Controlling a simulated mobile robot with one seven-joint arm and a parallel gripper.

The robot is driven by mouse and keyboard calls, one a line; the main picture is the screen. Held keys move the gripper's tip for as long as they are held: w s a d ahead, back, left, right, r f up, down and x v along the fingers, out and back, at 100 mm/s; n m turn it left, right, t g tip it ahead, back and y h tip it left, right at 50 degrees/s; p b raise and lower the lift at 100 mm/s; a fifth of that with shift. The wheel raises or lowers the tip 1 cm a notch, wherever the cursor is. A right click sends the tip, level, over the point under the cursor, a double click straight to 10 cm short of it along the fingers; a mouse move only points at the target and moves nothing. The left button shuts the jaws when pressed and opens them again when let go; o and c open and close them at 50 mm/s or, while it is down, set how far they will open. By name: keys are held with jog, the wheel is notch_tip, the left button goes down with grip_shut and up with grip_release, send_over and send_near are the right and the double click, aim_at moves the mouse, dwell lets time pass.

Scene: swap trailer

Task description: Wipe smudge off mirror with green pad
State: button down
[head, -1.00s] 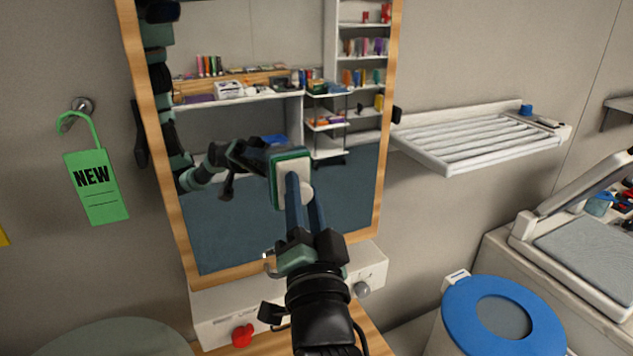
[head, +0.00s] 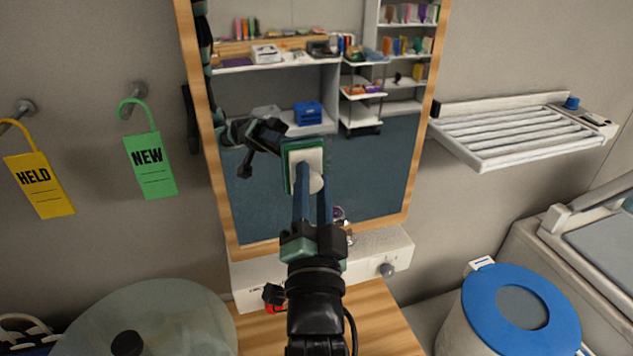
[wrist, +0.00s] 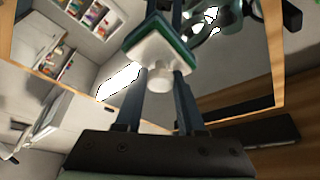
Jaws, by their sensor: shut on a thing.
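The mirror (head: 375,165) hangs on the wall in a wooden frame and reflects shelves, a blue box and my arm. My gripper (head: 313,188) is shut on the knob of the green pad (head: 289,172), which has a white back. The pad is held upright in front of the lower middle of the mirror, with its green side toward the glass. In the wrist view the pad (wrist: 160,45) sits beyond the fingers, its knob between them. Whether it touches the glass I cannot tell. No smudge is distinguishable; the pad and my arm hide part of the glass.
A white ledge unit (head: 400,252) with knobs is below the mirror. A white slatted rack (head: 515,130) is on the wall at right, above a blue-lidded bin (head: 560,320). Green NEW (head: 150,170) and yellow HELD (head: 40,185) tags hang at left, above a round translucent cover (head: 170,310).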

jog(key=shift+r, duration=0.7)
jog(key=shift+w+d+b, duration=1.85)
jog(key=shift+d+b, duration=2.85)
jog(key=shift+d, duration=1.1)
jog(key=shift+s+a+p, duration=0.25)
jog(key=shift+a+p, duration=0.4)
jog(key=shift+a, duration=0.3)
jog(key=shift+s+a+p, duration=0.25)
jog(key=shift+a+p, duration=0.45)
jog(key=shift+a, duration=0.2)
jog(key=shift+s+a+p, duration=0.25)
jog(key=shift+a+p, duration=0.4)
jog(key=shift+a, duration=0.3)
jog(key=a+p, duration=0.1)
jog(key=s+a+p, duration=0.1)
jog(key=a+p, duration=0.3)
jog(key=shift+s+r, duration=0.1)
jog(key=shift+s, duration=0.3)
jog(key=shift+s+a+f+p, duration=0.2)
jog(key=shift+a+p, duration=0.3)
jog(key=shift+p, duration=0.3)
jog(key=shift+s+d, duration=0.1)
